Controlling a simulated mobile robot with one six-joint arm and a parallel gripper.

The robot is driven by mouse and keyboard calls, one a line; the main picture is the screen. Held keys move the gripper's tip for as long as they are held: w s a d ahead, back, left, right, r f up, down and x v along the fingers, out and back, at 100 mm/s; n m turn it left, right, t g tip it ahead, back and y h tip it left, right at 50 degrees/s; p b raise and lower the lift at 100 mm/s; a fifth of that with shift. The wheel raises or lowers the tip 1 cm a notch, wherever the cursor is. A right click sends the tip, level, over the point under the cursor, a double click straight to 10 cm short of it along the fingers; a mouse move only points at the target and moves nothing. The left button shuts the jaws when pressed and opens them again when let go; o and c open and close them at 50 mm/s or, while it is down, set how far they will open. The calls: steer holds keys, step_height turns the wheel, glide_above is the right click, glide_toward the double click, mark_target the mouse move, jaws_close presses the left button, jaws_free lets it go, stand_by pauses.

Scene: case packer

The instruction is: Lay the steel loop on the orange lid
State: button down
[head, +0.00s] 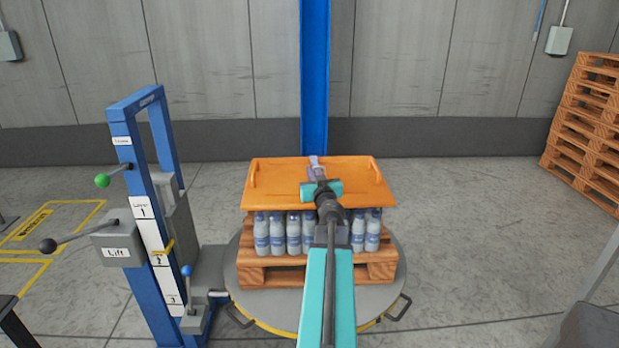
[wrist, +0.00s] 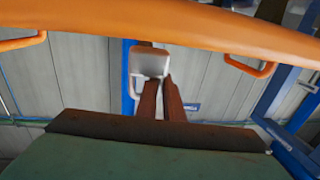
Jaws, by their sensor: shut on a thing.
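The orange lid (head: 270,195) lies on top of a layer of bottles, with a raised handle at its left and right ends. It also shows as a band across the top of the wrist view (wrist: 80,20). My gripper (head: 317,175) is over the lid's middle, near its back edge. Its brown fingers (wrist: 158,98) are shut on a pale grey piece, which looks like the steel loop (wrist: 149,62). Part of the loop is hidden by the fingers. It shows small and pale in the head view (head: 314,160). I cannot tell whether it touches the lid.
The bottles (head: 277,235) stand on a wooden pallet (head: 290,274) on a round turntable (head: 255,295). A blue post (head: 314,80) stands behind the lid. A blue lever stand (head: 130,200) is at left, stacked pallets (head: 590,130) at far right. The lid's top looks otherwise bare.

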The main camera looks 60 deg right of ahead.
steer(key=shift+s+f, duration=0.15)
steer(key=shift+f, duration=0.4)
steer(key=shift+w+a+f, duration=0.1)
steer(key=shift+w+f, duration=0.15)
steer(key=shift+w, duration=0.05)
steer(key=shift+a, duration=0.1)
steer(key=shift+f+b, duration=0.1)
steer(key=shift+b, duration=0.25)
steer(key=c, duration=1.9)
jaws_free()
